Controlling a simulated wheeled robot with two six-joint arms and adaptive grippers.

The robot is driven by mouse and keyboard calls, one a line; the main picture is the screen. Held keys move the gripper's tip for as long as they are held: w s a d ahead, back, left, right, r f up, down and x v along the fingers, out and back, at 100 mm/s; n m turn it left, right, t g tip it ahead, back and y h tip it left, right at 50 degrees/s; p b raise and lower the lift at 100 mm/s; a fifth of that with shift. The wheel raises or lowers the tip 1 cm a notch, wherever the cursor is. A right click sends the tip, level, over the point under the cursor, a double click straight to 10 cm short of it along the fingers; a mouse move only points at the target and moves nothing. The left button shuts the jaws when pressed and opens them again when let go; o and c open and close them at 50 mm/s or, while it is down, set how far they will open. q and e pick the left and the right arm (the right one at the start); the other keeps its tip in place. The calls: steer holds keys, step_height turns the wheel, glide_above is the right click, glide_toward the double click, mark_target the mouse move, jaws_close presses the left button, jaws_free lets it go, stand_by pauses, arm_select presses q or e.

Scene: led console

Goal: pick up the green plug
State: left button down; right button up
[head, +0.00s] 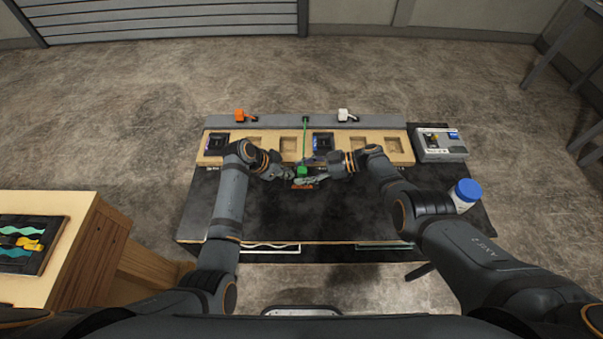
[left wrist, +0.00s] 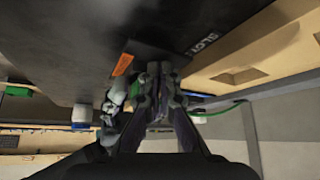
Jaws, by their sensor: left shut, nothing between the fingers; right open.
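The green plug (head: 302,170) is at the middle of the dark tabletop, between my two grippers, with a thin green cord (head: 305,140) running from it to the back rail. In the left wrist view, a green part of it (left wrist: 140,85) shows beside my fingers, partly hidden. My left gripper (head: 287,174) is shut and empty, just left of the plug. Its fingers also show in the left wrist view (left wrist: 158,72). My right gripper (head: 316,173) is open, close to the plug's right side. I cannot tell whether its fingers touch the plug.
A wooden tray (head: 398,134) with recesses and dark modules lies behind the grippers. Orange (head: 240,114) and white (head: 345,114) plugs sit on the back rail. An orange label (head: 303,185) lies near the plug. A grey device (head: 437,153) and blue-lidded jar (head: 467,191) stand right.

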steer(key=shift+a+f, duration=0.15)
steer(key=shift+a, duration=0.2)
arm_select(q)
steer(key=shift+d, duration=0.1)
arm_select(e)
steer(key=shift+d, duration=0.1)
steer(key=shift+c, duration=1)
jaws_close()
